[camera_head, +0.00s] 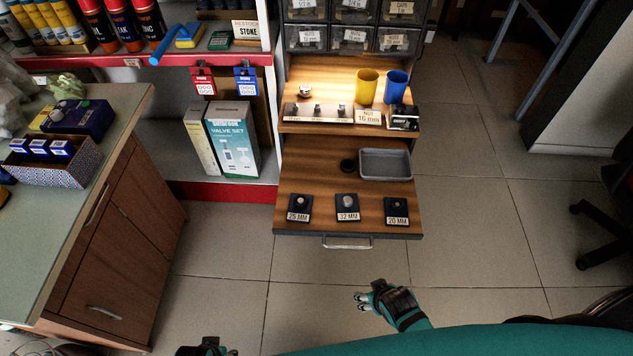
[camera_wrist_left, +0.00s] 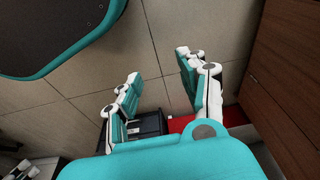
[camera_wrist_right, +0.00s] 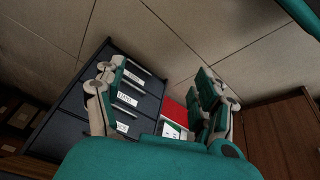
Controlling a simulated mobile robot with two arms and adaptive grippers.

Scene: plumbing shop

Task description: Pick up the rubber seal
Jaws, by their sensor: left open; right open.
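A small black ring (camera_head: 347,165), which looks like the rubber seal, lies on the pulled-out wooden shelf (camera_head: 315,175), just left of a grey tray (camera_head: 386,163). My right gripper (camera_head: 368,299) is open and empty, over the floor in front of the shelf and well short of the ring. It also shows in the right wrist view (camera_wrist_right: 160,88). My left gripper (camera_head: 208,348) shows only partly at the bottom edge of the head view. In the left wrist view (camera_wrist_left: 158,78) its fingers are apart with nothing between them. The ring shows in neither wrist view.
Labelled black blocks (camera_head: 347,206) with small parts line the shelf's front. Above it are a yellow cup (camera_head: 367,87), a blue cup (camera_head: 396,86) and a fittings board. A wooden cabinet (camera_head: 120,225) stands left. The floor before the shelf is clear.

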